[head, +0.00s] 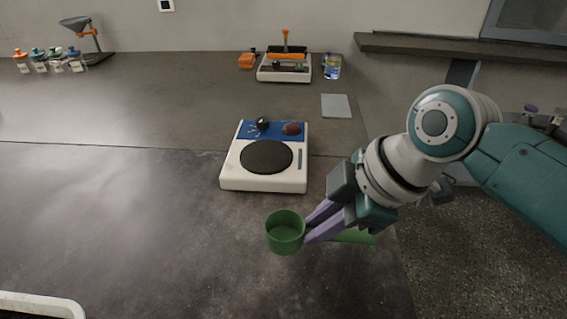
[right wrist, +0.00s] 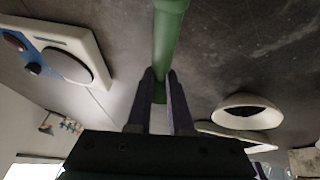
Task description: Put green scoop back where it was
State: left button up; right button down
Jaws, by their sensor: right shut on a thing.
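The green scoop (head: 284,235) is in front of the white-and-blue shaker base. Its cup opens upward, and its handle runs to the right behind my fingers. My right gripper (head: 311,228) is shut on the scoop with its purple fingers. The scoop seems held above the dark counter, but I cannot tell the exact height. My left gripper is not in view.
The shaker base (head: 245,178) stands mid-counter. Behind are a grey pad (head: 337,106), a balance-like device (head: 285,72), several bottles (head: 39,62) and a funnel stand (head: 92,42). A white rim (head: 40,305) shows bottom left. A white bowl (right wrist: 248,112) shows in the right wrist view.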

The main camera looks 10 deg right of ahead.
jog(key=shift+f+b, duration=0.65)
jog(key=shift+f, duration=1.6)
jog(key=shift+f, duration=0.2)
jog(key=c, duration=0.8)
grip_release()
jog(key=shift+r, duration=0.1)
